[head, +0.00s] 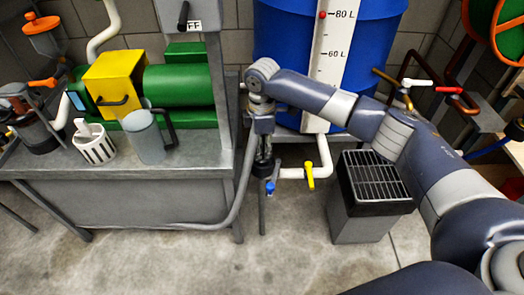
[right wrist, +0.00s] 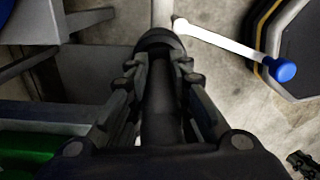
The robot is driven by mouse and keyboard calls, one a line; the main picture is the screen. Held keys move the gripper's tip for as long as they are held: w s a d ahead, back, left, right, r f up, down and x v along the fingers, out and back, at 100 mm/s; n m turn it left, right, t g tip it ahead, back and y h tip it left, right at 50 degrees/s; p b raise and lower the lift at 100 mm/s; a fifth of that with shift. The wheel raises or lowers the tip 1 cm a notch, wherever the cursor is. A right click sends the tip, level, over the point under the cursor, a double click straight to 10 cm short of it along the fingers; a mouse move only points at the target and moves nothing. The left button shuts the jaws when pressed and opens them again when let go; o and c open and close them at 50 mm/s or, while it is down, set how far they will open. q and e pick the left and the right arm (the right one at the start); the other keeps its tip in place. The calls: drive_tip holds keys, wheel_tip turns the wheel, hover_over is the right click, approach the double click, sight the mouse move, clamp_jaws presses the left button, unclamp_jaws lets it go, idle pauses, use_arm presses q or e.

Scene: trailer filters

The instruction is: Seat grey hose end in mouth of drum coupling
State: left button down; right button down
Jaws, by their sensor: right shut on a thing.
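My right gripper (head: 264,165) points down between the bench and the blue drum in the head view. In the right wrist view, its fingers (right wrist: 158,90) are shut on a dark cylindrical piece, the hose end (right wrist: 160,110). The grey hose (head: 243,180) runs along the bench's lower front and rises beside my gripper. A white pipe (head: 322,155) comes down from the blue drum (head: 290,50) and turns left to just beside my gripper. The drum coupling's mouth cannot be made out; whether the hose end touches it cannot be told. My left gripper is out of view.
A yellow valve handle (head: 310,175) hangs on the white pipe. A white lever with a blue knob (right wrist: 283,70) lies just beyond the held piece in the right wrist view. The metal bench (head: 130,195) stands at left, a grated bin (head: 372,220) at right. The front floor is clear.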

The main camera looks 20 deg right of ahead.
drive_tip(key=shift+f, duration=0.45)
drive_tip(key=c, duration=1.5)
unclamp_jaws()
drive_tip(key=shift+o, duration=0.2)
